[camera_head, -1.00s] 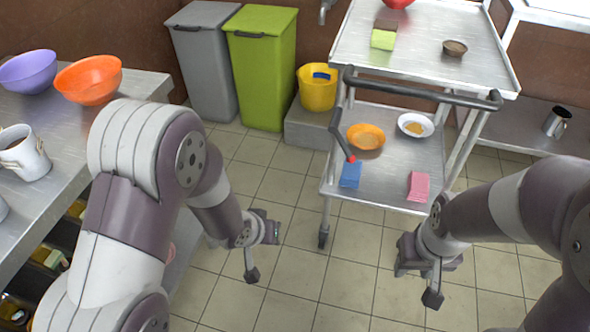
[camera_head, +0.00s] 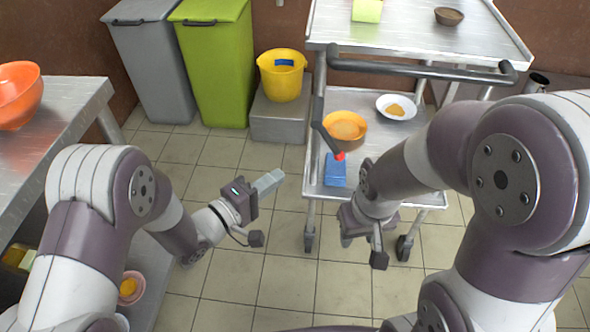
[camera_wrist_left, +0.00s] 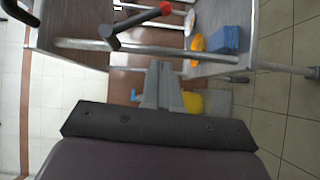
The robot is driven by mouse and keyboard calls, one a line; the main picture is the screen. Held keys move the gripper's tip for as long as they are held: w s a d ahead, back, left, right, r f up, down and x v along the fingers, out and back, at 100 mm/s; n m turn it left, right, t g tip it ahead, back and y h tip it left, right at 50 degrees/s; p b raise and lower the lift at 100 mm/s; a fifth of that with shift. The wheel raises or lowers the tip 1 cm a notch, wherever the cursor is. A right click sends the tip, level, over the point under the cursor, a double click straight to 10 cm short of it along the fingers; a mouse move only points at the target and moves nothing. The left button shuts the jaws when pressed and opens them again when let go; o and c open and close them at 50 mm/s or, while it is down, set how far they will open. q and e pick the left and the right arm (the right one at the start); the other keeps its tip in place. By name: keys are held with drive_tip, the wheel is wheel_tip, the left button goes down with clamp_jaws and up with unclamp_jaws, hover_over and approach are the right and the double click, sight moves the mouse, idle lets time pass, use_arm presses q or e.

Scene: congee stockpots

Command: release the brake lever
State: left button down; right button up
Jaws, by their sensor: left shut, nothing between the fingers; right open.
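The brake lever (camera_head: 325,139) is a dark bent bar with a red tip, hanging down from the left end of the trolley's dark push handle (camera_head: 420,70). Its red end also shows in the left wrist view (camera_wrist_left: 152,14), above the fingers. My left gripper (camera_head: 270,182) is shut and empty, left of the lever and below its tip, with a clear gap between them. In the left wrist view its fingers (camera_wrist_left: 162,88) point toward the trolley. My right gripper (camera_head: 350,225) is open, below and right of the lever; its fingertips are partly hidden by its own arm.
The metal trolley (camera_head: 400,42) carries an orange bowl (camera_head: 345,127), a white plate (camera_head: 397,107) and a blue cloth (camera_head: 335,170) on its lower shelf. A yellow bucket (camera_head: 281,76) stands on a grey box (camera_head: 279,122). A counter (camera_head: 60,120) stands at left. Floor before the trolley is clear.

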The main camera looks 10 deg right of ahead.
sight(329, 140)
use_arm(q)
drive_tip(key=s+d+b+x, duration=0.1)
drive_tip(key=b+x, duration=0.4)
drive_tip(key=x, duration=0.6)
drive_tip(key=shift+s+d, duration=0.5)
drive_tip(key=shift+d, duration=0.1)
drive_tip(key=shift+f, duration=0.15)
